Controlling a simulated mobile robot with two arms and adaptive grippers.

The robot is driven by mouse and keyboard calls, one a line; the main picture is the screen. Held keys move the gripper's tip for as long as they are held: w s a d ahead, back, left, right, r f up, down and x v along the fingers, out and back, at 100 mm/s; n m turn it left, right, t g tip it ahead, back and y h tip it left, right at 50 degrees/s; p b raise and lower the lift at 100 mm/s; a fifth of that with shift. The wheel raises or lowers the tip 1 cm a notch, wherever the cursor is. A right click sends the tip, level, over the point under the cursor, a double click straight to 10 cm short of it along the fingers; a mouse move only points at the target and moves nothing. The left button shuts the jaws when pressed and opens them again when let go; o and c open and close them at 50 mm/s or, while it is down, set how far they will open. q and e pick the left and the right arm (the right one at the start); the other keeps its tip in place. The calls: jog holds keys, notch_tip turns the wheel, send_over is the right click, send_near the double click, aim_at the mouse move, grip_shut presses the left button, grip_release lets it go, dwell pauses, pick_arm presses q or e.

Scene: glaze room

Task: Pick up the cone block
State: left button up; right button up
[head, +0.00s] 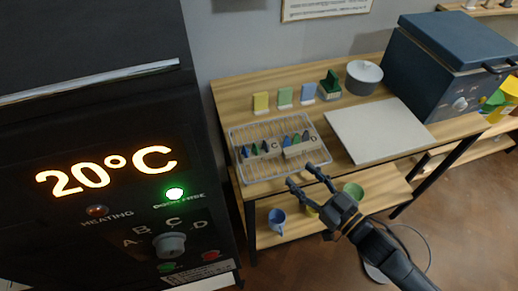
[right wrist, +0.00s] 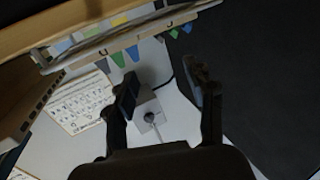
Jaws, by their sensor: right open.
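Two cone blocks sit side by side on a wire rack (head: 240,172) on the wooden table in the head view. The left cone block (head: 265,153) is marked C and the right cone block (head: 301,147) is marked D. Both hold small blue and green cones. My right gripper (head: 305,177) is open and empty, in front of the rack's near right corner and apart from both blocks. In the right wrist view its two fingers (right wrist: 162,80) are spread with nothing between them; coloured cones (right wrist: 125,55) show beyond, at the top. My left gripper is out of view.
A black kiln (head: 110,130) reading 20°C stands at the left. Cups (head: 277,220) stand on the lower shelf.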

jog(key=p, duration=0.2)
send_near(265, 152)
jog(key=shift+y, duration=0.3)
jog(key=w+a+r, duration=0.2)
jog(key=w, duration=0.1)
jog(key=shift+w+a+r, duration=0.15)
jog(key=shift+w+r, duration=0.05)
jog(key=shift+r, duration=0.15)
jog(key=x, duration=0.3)
jog(key=p+x, duration=0.1)
jog(key=x, duration=0.1)
jog(key=shift+a+f, duration=0.2)
jog(key=shift+f, duration=0.2)
jog(key=shift+w+a+f, duration=0.1)
jog(key=shift+w+a, duration=0.15)
jog(key=c, duration=1)
